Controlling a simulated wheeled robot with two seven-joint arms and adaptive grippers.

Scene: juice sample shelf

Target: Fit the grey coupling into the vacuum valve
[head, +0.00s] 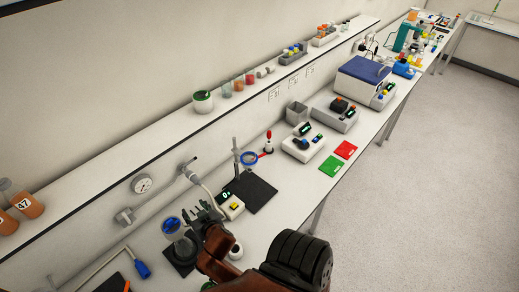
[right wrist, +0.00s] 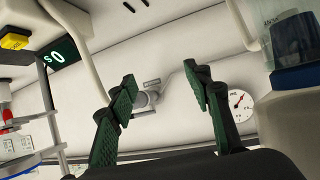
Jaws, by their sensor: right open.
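My right gripper (head: 204,209) is open and empty over the bench, its fingers pointing towards the back wall. In the right wrist view, its green-padded fingers (right wrist: 164,92) stand apart with a small grey wall fitting (right wrist: 147,97) visible far beyond them, under a label plate. In the head view, a grey fitting (head: 187,171) with a pale hose (head: 209,194) sits on the wall right of the gauge. Another grey fitting (head: 125,216) is left of the gauge. I cannot tell which part is the coupling and which is the vacuum valve. My left gripper is out of view.
A round gauge (head: 141,184) is on the wall. A blue-topped vessel (head: 172,226) stands left of my gripper. A scale (head: 230,207) and a stand (head: 236,158) are to its right. A shelf (head: 130,142) runs above the bench.

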